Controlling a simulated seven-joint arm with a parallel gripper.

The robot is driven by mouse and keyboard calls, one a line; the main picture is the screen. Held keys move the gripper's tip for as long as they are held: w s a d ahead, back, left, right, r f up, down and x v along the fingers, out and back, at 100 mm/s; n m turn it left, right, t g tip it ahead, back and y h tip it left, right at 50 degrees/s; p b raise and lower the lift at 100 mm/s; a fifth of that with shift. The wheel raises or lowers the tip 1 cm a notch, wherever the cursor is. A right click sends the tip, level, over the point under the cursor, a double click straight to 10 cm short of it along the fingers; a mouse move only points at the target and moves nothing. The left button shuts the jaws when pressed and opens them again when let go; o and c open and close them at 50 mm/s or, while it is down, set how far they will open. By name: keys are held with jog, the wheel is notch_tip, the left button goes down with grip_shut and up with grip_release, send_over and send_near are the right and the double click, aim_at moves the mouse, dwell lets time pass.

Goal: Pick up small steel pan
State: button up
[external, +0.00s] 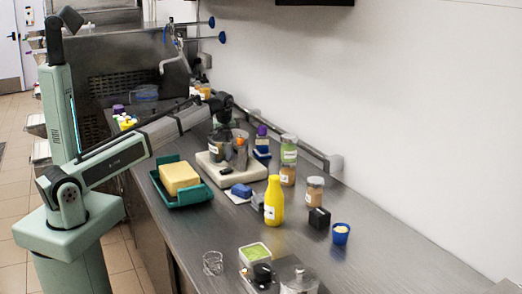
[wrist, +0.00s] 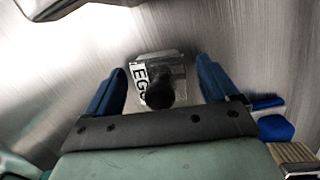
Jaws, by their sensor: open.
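In the wrist view, a small steel container (wrist: 178,66) with a white label reading "EGG" and a round black knob or handle end stands between my fingers. It looks like the small steel pan, though its full shape is hidden. My gripper (wrist: 160,84) is open, with one blue finger on each side of it and visible gaps to both. The pan cannot be made out clearly there, among the dark gripper parts.
A teal tray (external: 196,194) with a yellow block (external: 180,178) stands left of the board. A yellow bottle (external: 273,200), jars (external: 315,190) and a blue cup (external: 341,234) stand to the right. Lidded containers (external: 298,278) are at the front. The wall bounds the counter's right side.

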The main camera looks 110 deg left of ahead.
jog(key=shift+c, duration=0.3)
jog(key=c, duration=1.3)
jog(key=shift+r, duration=0.1)
